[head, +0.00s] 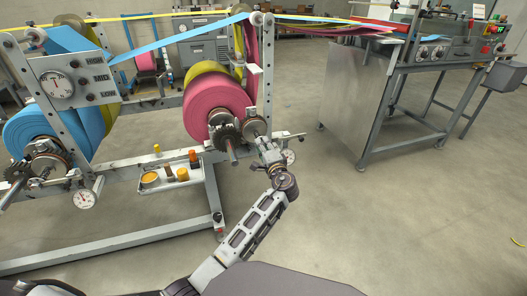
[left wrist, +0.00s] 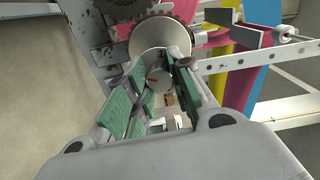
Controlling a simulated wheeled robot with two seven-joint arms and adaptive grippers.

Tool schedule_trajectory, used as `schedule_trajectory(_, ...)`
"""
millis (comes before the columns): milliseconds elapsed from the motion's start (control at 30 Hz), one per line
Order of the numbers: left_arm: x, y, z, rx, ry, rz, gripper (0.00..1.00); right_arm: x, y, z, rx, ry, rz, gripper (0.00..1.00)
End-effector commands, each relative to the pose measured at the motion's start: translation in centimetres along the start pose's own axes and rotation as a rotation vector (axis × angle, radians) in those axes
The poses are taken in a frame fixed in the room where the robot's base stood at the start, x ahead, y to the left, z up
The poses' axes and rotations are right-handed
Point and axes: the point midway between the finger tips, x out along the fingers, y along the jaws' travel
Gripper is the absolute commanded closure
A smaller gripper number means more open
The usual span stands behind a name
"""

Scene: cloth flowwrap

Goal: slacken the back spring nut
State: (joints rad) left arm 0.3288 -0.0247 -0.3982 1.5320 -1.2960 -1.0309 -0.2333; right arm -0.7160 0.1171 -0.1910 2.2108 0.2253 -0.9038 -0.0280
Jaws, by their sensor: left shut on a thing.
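The back spring nut (left wrist: 158,76) is a small round grey piece with a dark red mark, in front of a shiny metal disc (left wrist: 155,38) in the left wrist view. My left gripper (left wrist: 158,88) has its green-padded fingers on both sides of the nut and is shut on it. In the head view my left gripper (head: 266,145) reaches up to the spindle end beside the pink roll (head: 215,103), just below a round metal disc (head: 255,126). The nut is mostly hidden there by the fingers. My right gripper is not in view.
A dial gauge (head: 289,157) sits close to the right of my left gripper. The blue roll's spindle (head: 48,160) and another gauge (head: 84,198) are at the left. A tray (head: 151,181) with small yellow and orange parts is on the frame's lower rail.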

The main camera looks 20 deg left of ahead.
Motion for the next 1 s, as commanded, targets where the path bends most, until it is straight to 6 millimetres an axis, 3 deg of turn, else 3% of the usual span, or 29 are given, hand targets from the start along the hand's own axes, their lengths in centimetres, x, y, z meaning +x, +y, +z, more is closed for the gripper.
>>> schedule_trajectory(167,0.12,0.19,0.30,-0.066,-0.007,0.000,1.00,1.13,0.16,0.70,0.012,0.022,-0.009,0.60)
schedule_trajectory(767,0.12,0.21,0.36,-0.106,-0.009,0.003,1.00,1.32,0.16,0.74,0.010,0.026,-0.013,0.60)
schedule_trajectory(800,0.12,0.22,0.37,-0.106,-0.009,0.003,0.72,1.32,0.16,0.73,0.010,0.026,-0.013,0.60)
schedule_trajectory(933,0.10,0.20,0.29,-0.106,-0.007,0.002,0.56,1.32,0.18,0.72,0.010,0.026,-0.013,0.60)
schedule_trajectory(1000,0.07,0.17,0.22,-0.106,-0.006,0.002,0.54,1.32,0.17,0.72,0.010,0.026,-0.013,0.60)
